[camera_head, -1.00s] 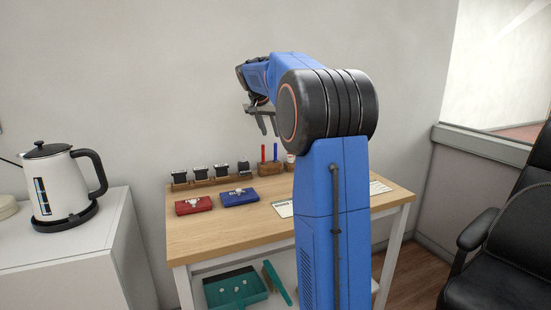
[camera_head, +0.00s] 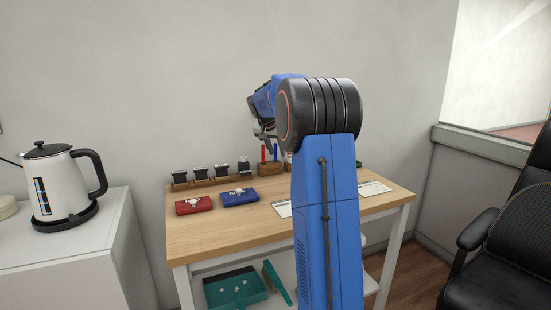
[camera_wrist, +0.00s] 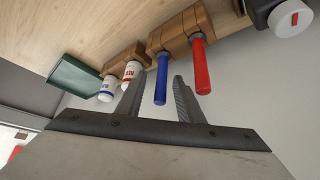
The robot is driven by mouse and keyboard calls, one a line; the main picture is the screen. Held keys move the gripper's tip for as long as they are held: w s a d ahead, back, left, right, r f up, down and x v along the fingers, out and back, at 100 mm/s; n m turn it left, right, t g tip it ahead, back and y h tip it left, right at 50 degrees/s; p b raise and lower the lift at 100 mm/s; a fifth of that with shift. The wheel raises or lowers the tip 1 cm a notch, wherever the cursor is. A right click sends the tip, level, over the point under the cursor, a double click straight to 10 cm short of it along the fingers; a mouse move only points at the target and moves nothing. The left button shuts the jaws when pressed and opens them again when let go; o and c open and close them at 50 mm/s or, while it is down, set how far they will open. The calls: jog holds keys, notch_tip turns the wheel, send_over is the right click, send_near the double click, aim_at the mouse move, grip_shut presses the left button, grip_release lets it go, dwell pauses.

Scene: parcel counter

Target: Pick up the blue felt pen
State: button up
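The blue felt pen (camera_wrist: 161,86) stands in a wooden block (camera_wrist: 171,38) beside a red pen (camera_wrist: 201,66). In the head view the blue pen (camera_head: 275,153) shows just below my arm, right of the red pen (camera_head: 263,153). My gripper (camera_wrist: 158,77) is open and empty. In the wrist view the blue pen lies between its two fingers, with the red pen outside the right finger. In the head view my gripper (camera_head: 264,136) is just above the pens. Whether the fingers reach the pen's depth I cannot tell.
Two white bottles, one red-labelled (camera_wrist: 132,72) and one blue-labelled (camera_wrist: 107,88), stand close beside the left finger. A row of stamps (camera_head: 197,174), a red ink pad (camera_head: 193,205) and a blue one (camera_head: 239,197) occupy the desk's left (camera_head: 215,235).

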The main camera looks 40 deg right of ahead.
jog(key=shift+x, duration=0.95)
grip_shut()
